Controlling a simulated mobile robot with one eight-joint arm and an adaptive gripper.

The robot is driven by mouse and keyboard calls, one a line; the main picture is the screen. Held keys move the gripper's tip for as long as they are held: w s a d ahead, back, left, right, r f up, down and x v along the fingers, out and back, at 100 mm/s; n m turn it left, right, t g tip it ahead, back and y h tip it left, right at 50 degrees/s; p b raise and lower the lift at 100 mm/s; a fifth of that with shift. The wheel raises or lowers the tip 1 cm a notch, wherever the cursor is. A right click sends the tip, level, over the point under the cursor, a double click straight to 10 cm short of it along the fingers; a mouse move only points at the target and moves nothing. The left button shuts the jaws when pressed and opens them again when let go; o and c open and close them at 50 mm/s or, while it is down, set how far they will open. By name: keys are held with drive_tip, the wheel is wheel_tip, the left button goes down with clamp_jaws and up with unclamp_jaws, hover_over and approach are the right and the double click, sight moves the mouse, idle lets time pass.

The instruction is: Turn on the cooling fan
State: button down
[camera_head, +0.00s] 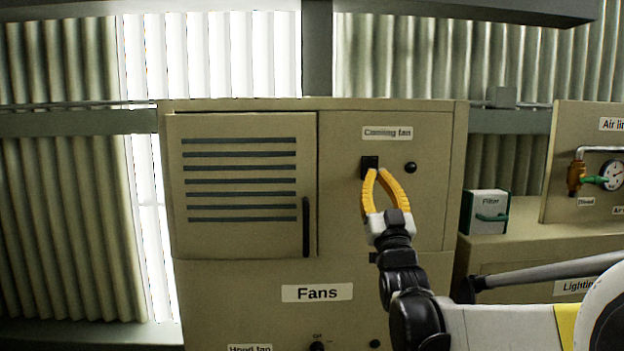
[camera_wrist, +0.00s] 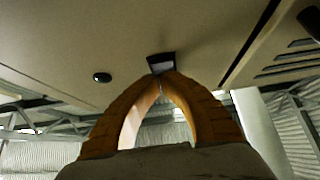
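The beige fan cabinet (camera_head: 340,275) has a label "Cooling fan" (camera_head: 387,133) at its upper right. Below the label is a small black switch (camera_head: 370,164), with a round dark knob or lamp (camera_head: 411,168) to its right. My gripper (camera_head: 377,171) has yellow, bowed fingers, and its tips are together right at the switch's lower right. In the wrist view the switch (camera_wrist: 161,63) lies just beyond the fingertips (camera_wrist: 164,75), and the round dark part (camera_wrist: 102,77) is to the left. I see nothing between the fingers. I cannot tell whether the tips touch the switch.
A louvred door (camera_head: 240,230) with a dark vertical handle (camera_head: 306,227) is left of the switch. A "Fans" label (camera_head: 317,293) and a partly visible lower switch (camera_head: 317,346) are below. A filter box (camera_head: 486,212) and a gauge (camera_head: 611,175) stand at the right.

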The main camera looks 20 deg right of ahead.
drive_tip(key=shift+w+d, duration=0.1)
drive_tip(key=shift+w, duration=0.2)
drive_tip(key=shift+f, duration=0.1)
